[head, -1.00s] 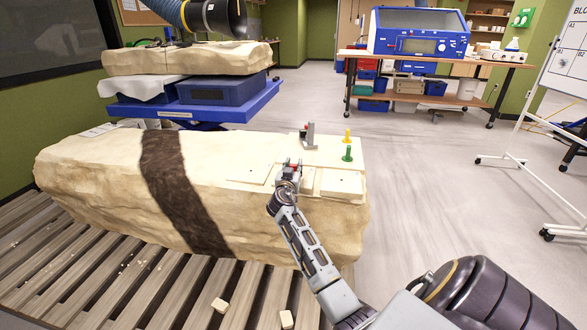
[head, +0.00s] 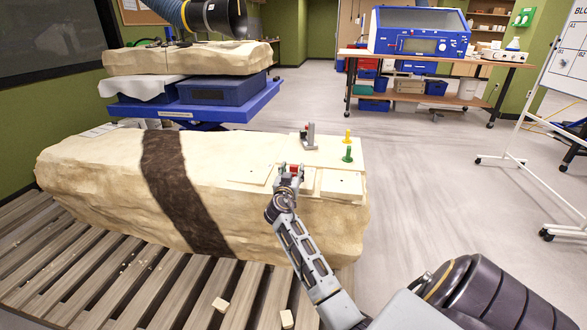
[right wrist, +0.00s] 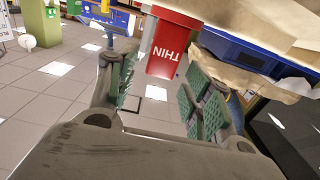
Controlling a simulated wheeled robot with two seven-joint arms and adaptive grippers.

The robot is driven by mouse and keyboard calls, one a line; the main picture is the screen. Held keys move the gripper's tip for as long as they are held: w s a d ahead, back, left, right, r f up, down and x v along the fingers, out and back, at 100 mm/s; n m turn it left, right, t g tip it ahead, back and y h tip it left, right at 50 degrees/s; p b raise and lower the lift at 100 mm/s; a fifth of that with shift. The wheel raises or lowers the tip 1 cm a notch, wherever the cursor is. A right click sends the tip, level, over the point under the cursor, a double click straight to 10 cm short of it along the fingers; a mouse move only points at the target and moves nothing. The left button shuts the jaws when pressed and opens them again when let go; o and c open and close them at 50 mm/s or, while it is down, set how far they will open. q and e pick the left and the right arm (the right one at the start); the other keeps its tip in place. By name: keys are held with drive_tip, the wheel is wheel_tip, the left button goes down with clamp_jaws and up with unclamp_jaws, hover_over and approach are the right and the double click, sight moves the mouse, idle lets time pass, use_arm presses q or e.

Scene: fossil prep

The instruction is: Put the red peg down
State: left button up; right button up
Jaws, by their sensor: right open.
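The red peg (head: 293,168) is at the front edge of the plates on top of the pale stone block (head: 90,175). In the right wrist view it is a red piece (right wrist: 173,45) lettered "THIN". My right gripper (head: 289,177) is open, its two fingers on either side of the red peg. In the right wrist view the green finger pads (right wrist: 162,72) stand apart, with visible gaps beside the peg. The peg's base is hidden in the head view. My left gripper is not in view.
A green peg (head: 347,153) and a yellow peg (head: 347,136) stand on the plate (head: 328,150) at the block's right end. A grey upright piece with a red tip (head: 309,137) stands to their left. The block's left top, with a dark band (head: 175,180), is clear.

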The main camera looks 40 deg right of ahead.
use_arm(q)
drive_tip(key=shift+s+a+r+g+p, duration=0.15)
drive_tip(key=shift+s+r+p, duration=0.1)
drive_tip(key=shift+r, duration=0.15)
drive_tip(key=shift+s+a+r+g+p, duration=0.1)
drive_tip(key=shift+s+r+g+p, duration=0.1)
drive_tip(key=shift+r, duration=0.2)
use_arm(e)
drive_tip(key=v, duration=0.9)
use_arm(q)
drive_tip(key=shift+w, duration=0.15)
use_arm(e)
drive_tip(key=s+a+f+n+g+y, duration=0.1)
drive_tip(key=s+a+f+n+y, duration=0.2)
drive_tip(key=s+a+f+y, duration=0.35)
drive_tip(key=s+a+f+n+g+y, duration=0.1)
drive_tip(key=s+a+f+n+y, duration=0.25)
drive_tip(key=a+f, duration=0.65)
drive_tip(key=s+a+f+n+g+y, duration=0.2)
drive_tip(key=s+a+f+n+y, duration=0.1)
drive_tip(key=s+a, duration=0.5)
drive_tip(key=s+a+f+n+g+y, duration=0.2)
drive_tip(key=s+a+f+n+y, duration=0.1)
drive_tip(key=s+a, duration=0.5)
drive_tip(key=shift+s+f+g+y, duration=0.45)
drive_tip(key=shift+s+f, duration=0.2)
drive_tip(key=shift+f, duration=0.35)
drive_tip(key=shift+a, duration=0.1)
